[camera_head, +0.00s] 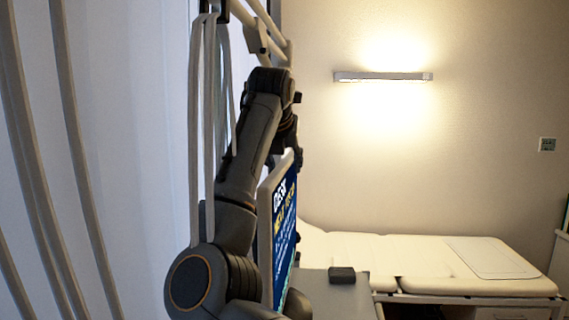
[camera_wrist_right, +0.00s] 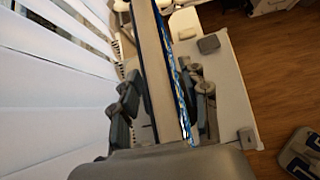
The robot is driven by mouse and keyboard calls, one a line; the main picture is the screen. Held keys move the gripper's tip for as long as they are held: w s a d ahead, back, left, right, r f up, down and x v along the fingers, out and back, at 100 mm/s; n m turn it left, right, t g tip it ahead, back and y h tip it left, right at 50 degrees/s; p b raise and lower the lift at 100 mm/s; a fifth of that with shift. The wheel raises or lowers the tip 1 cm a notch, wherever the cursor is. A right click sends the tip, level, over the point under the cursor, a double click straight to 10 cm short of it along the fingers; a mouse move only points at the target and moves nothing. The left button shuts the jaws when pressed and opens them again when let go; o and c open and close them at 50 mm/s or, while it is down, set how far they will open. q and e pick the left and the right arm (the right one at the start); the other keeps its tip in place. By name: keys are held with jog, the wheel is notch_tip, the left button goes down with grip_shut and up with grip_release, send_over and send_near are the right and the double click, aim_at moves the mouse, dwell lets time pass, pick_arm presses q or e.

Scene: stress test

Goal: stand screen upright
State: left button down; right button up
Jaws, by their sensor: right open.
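The screen (camera_head: 283,222) is a thin panel with a pale frame and a blue display with white and yellow text. In the head view it is nearly edge-on and close to upright, slightly tilted. Its lower part is partly hidden by my right arm. In the right wrist view its pale edge (camera_wrist_right: 158,75) runs between the two fingers of my right gripper (camera_wrist_right: 163,98). The fingers are open, one on each side of the screen; whether either touches it is unclear. In the head view the arm hides most of this gripper. My left gripper is not in view.
A pale tabletop (camera_wrist_right: 229,95) lies below the screen, with a small dark box (camera_head: 342,275) on it. White blind slats (camera_wrist_right: 50,95) are close on the left. A cream padded bed (camera_head: 380,252) stands behind. An object (camera_wrist_right: 303,152) lies on the wooden floor at right.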

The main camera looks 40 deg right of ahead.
jog(key=v, duration=1.1)
jog(key=shift+s+a+r, duration=0.1)
jog(key=shift+s+r, duration=0.1)
jog(key=shift+r, duration=0.15)
